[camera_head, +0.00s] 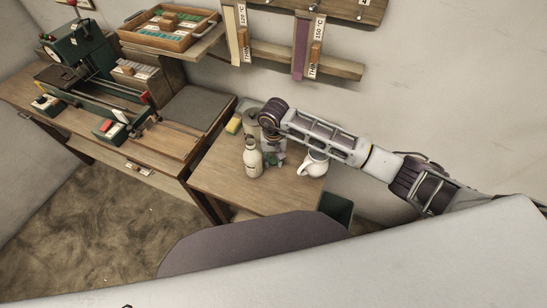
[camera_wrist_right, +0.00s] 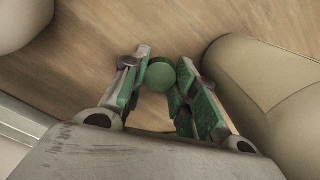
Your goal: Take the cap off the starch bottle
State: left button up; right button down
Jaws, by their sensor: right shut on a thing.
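The cream starch bottle (camera_head: 253,161) stands upright near the left part of the small wooden table. In the right wrist view, a large cream rounded body, which looks like the bottle (camera_wrist_right: 275,100), lies along the right side. My right gripper (camera_head: 277,160) is low over the table, just right of the bottle. In the wrist view its green-padded fingers (camera_wrist_right: 162,82) are shut on a small round green cap (camera_wrist_right: 160,75). The cap is apart from the bottle, with bare wood behind it. The bottle's mouth is too small to make out. My left gripper is not in view.
A white mug (camera_head: 312,165) stands close to the right of my gripper. A yellow block (camera_head: 233,126) lies behind the bottle. The wooden table (camera_head: 225,180) is clear at its front left. A dark green bin (camera_head: 338,208) stands beyond its right edge.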

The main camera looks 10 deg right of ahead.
aim_at(274, 160)
jog(key=shift+f, duration=0.15)
jog(key=c, duration=1.4)
grip_release()
jog(key=shift+r+b, duration=0.45)
jog(key=shift+r, duration=5.7)
jog(key=shift+s, duration=0.15)
